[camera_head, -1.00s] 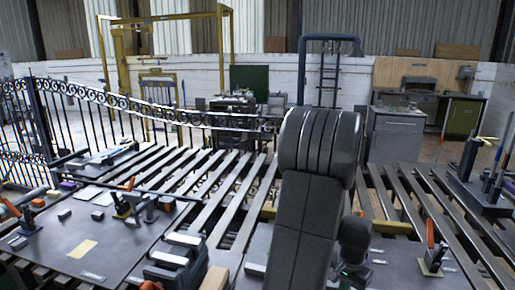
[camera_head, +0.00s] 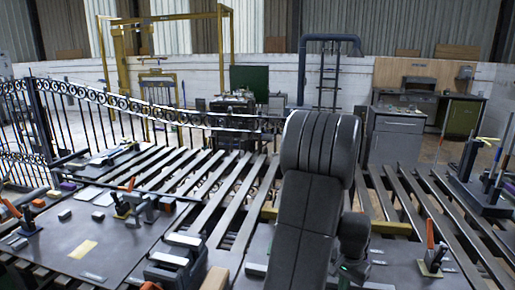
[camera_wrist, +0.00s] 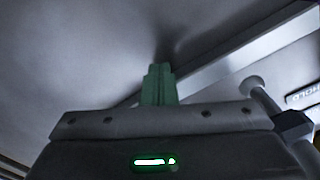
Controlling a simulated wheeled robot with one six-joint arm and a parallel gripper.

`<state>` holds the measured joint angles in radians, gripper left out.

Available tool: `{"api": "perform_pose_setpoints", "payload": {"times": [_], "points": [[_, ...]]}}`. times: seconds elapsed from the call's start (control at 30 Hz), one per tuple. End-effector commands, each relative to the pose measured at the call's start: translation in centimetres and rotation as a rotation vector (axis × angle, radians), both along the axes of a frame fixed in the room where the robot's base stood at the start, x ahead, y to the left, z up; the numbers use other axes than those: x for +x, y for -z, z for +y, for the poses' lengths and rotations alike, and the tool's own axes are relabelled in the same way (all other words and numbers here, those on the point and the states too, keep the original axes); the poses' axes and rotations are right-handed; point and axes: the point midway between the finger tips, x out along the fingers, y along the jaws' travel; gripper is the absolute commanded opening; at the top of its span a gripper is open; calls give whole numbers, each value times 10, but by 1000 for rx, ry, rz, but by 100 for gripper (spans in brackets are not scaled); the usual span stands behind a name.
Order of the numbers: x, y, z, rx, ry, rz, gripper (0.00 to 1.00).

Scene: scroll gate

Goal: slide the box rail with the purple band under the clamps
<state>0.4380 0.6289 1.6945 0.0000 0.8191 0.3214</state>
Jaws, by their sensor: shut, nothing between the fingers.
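In the head view a small purple patch (camera_head: 67,185) shows at the left edge of the dark plate; I cannot tell whether it is the box rail's band. Orange-handled clamps stand on the left plate (camera_head: 122,205), at the far left (camera_head: 24,222) and on the right (camera_head: 431,256). In the wrist view my gripper (camera_wrist: 159,84) has green fingers together and empty. Its tips lie in front of a long pale bar (camera_wrist: 235,52) running diagonally to the upper right; contact is unclear. In the head view my arm hides the middle of the bench, and my fingers are not visible.
The slatted bench (camera_head: 225,195) has open gaps between bars. A yellow card (camera_head: 83,249) and small blocks lie on the left plate. Pale grey blocks (camera_head: 177,258) stand left of my arm. A dark stand with upright rods (camera_head: 480,180) is at the right. An ornate fence (camera_head: 90,100) stands behind.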

Motion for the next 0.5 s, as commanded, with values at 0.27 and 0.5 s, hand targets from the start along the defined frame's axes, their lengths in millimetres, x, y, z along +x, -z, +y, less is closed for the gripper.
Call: {"api": "perform_pose_setpoints", "payload": {"times": [0.27, 0.5], "points": [[6, 0, -1, 0, -1, -1, 0], [11, 0, -2, -1, -1, -2, 0]]}}
